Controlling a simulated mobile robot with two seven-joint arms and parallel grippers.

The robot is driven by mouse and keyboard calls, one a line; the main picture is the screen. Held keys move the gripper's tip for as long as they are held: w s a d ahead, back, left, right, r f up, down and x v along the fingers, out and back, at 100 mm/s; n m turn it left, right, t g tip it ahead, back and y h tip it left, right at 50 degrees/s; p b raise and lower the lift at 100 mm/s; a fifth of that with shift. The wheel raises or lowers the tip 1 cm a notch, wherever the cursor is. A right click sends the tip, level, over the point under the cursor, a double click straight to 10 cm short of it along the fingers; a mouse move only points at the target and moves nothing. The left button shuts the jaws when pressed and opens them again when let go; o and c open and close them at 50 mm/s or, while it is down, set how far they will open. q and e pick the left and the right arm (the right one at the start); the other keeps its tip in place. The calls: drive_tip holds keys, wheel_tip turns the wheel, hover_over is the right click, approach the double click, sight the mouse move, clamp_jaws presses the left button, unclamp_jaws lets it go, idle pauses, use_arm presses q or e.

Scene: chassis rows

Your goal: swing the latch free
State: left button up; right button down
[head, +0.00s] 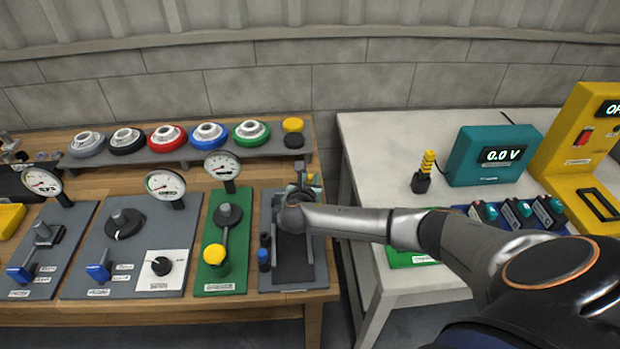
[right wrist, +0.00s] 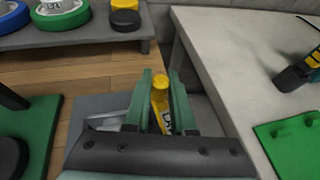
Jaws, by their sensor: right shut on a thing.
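A grey chassis panel (head: 306,284) lies at the right end of the wooden bench, with a dark slab (head: 292,262) on it. My right gripper (head: 302,182) is over the far part of this panel, and my arm hides much of that area. In the right wrist view its green fingers (right wrist: 163,105) are shut on a yellow upright piece (right wrist: 160,92) with a dark-lettered label. I take it for the latch's handle; its base is hidden by the gripper. My left gripper is not in view.
A green panel with a yellow-knobbed lever (head: 214,254) lies just left. Behind is a raised shelf with coloured round parts (head: 168,138) and a yellow-and-black button (head: 293,126). A gap separates the bench from the white table (head: 385,135), which holds a teal voltage meter (head: 490,156).

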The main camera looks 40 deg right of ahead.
drive_tip(key=c, duration=0.8)
unclamp_jaws()
drive_tip(key=shift+d, duration=0.1)
drive_tip(key=shift+o, duration=0.2)
drive_tip(key=shift+s, duration=0.1)
drive_tip(key=shift+s+a+r, duration=0.15)
drive_tip(key=shift+s+a, duration=0.05)
drive_tip(key=shift+a, duration=0.15)
drive_tip(key=v, duration=1.1)
drive_tip(key=shift+s+a, duration=0.2)
drive_tip(key=shift+s, duration=0.05)
